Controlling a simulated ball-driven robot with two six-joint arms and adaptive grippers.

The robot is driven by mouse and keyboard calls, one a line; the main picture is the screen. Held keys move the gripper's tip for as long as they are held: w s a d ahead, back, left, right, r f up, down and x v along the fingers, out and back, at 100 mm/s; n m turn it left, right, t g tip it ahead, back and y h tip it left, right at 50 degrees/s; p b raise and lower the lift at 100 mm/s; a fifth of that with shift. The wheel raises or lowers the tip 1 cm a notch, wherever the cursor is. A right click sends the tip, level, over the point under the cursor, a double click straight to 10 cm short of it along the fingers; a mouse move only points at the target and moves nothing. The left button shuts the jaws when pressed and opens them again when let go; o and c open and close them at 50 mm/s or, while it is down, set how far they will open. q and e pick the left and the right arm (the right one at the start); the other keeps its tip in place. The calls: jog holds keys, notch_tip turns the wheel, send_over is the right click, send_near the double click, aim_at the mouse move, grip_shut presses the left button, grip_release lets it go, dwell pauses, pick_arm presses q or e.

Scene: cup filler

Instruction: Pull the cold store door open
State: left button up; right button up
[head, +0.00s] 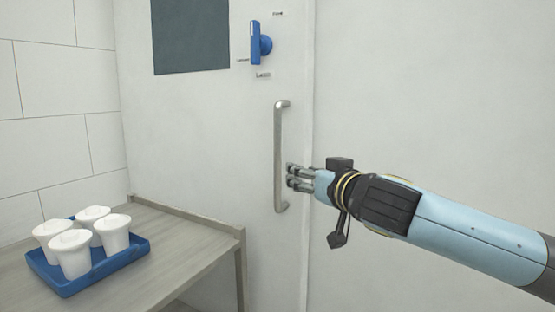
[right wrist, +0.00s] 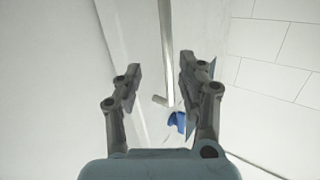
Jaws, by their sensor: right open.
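The white cold store door (head: 200,120) fills the middle of the head view and looks shut. A vertical metal bar handle (head: 280,150) stands on it near its right edge. A blue latch (head: 257,43) with a round knob sits above the handle. My right gripper (head: 289,177) is open, at the lower half of the handle. In the right wrist view the handle (right wrist: 166,45) runs between the two open fingers (right wrist: 160,72) in the picture; I cannot tell whether it is in the jaw or beyond it. The blue latch (right wrist: 177,121) shows there too. My left gripper is out of view.
A grey wooden table (head: 190,250) stands at the lower left, its edge close to the door. A blue tray (head: 105,270) with several white lidded cups (head: 75,253) is on it. A tiled wall (head: 60,100) is at the left. A plain white wall (head: 430,80) is at the right.

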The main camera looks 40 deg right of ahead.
jog(key=n+t+p, duration=0.1)
send_near(279, 142)
jog(key=shift+y, duration=0.4)
jog(key=w, duration=0.3)
jog(key=w+d+p, duration=0.1)
jog(key=w, duration=0.3)
jog(key=w+d, duration=0.1)
jog(key=w, duration=0.2)
jog(key=shift+w+d+r+p, duration=0.1)
jog(key=shift+w+d+p, duration=0.15)
jog(key=shift+w+p, duration=0.05)
grip_shut()
jog(key=shift+w+f, duration=0.15)
jog(key=shift+f, duration=0.05)
